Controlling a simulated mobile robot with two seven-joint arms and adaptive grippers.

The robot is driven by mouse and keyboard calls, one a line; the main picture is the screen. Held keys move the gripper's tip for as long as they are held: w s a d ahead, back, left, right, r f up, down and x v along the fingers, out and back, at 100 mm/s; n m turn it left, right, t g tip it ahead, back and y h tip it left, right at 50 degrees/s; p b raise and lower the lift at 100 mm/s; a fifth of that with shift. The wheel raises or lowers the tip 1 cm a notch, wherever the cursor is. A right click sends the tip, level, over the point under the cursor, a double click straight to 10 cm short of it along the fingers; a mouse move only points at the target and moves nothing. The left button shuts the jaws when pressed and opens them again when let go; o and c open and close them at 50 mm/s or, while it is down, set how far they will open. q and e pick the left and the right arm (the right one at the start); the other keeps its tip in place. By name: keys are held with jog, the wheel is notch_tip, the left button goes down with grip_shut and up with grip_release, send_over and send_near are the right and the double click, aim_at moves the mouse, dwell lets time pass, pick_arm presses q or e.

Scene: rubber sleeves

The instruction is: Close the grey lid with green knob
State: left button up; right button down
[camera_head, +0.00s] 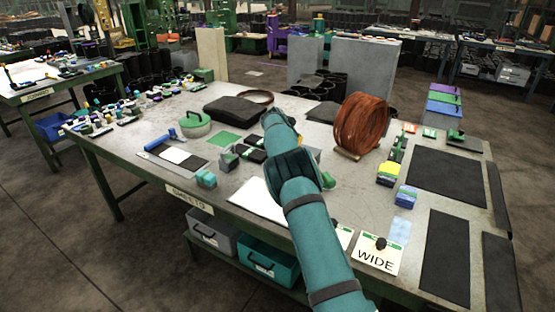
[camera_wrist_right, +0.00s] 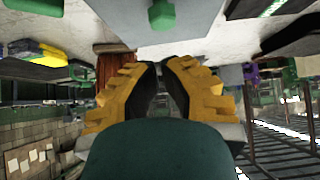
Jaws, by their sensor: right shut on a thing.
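My right arm reaches in from the bottom right of the head view, and its end hides its gripper there. In the right wrist view, which looks upside down, the right gripper (camera_wrist_right: 160,85) has its yellow fingers close together with dark pads inside. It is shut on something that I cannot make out. A green knob-like piece (camera_head: 327,181) shows beside my forearm; a similar green piece is at the top of the wrist view (camera_wrist_right: 162,15). A round green-topped container (camera_head: 194,125) stands at the table's left. I cannot tell which holds the grey lid. My left gripper is not in view.
An orange-brown coil (camera_head: 361,124) stands on the table (camera_head: 255,115) at the back right. Dark grey boxes (camera_head: 230,161) stand left of my arm. Yellow (camera_head: 387,175) and blue (camera_head: 405,196) boxes stand right of it. Black mats (camera_head: 447,255) lie flat at the right.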

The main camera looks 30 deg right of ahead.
jog(key=s+a+f, duration=0.3)
jog(key=s+a, duration=0.1)
jog(key=a, duration=0.4)
jog(key=shift+s+f, duration=0.15)
jog(key=shift+f, duration=0.25)
